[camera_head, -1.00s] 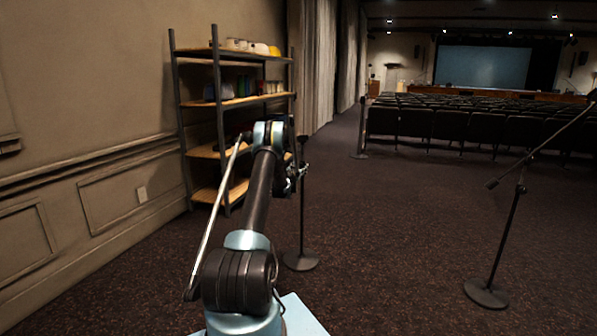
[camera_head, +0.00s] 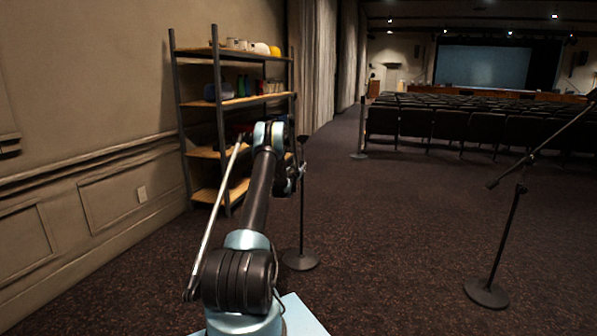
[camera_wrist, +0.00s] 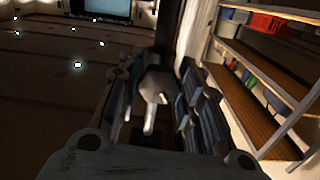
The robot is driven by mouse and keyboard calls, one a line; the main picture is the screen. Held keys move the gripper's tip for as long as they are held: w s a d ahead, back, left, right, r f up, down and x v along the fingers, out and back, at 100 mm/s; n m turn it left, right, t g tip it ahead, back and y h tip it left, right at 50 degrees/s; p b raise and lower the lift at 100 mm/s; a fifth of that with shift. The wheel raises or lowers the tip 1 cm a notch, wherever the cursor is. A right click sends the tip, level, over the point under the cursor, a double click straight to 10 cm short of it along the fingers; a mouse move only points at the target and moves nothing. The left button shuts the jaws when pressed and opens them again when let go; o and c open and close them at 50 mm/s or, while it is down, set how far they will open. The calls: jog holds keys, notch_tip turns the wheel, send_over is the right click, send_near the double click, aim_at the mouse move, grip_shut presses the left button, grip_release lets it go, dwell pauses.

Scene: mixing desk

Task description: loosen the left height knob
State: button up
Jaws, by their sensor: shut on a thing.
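The left stand is an upright dark pole (camera_head: 301,222) on a round base (camera_head: 300,260), standing beyond my arm in the head view. My gripper (camera_wrist: 158,112) is at the upper part of this pole and shut on the height knob (camera_wrist: 154,86), a dark piece with pale prong-like parts in the wrist view. The dark pole (camera_wrist: 168,35) rises behind it there. In the head view the knob is hidden by my wrist and too small to make out.
A second stand (camera_head: 507,238) with a slanted boom is at the right. A shelf rack (camera_head: 219,130) with jars stands against the left wall. A thin pale rod (camera_head: 213,225) slants beside my arm. Carpet between the stands is clear; rows of seats (camera_head: 450,125) lie behind.

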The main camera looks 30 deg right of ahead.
jog(key=n, duration=0.4)
jog(key=shift+n, duration=2.6)
jog(key=o, duration=1.1)
jog(key=v, duration=1.2)
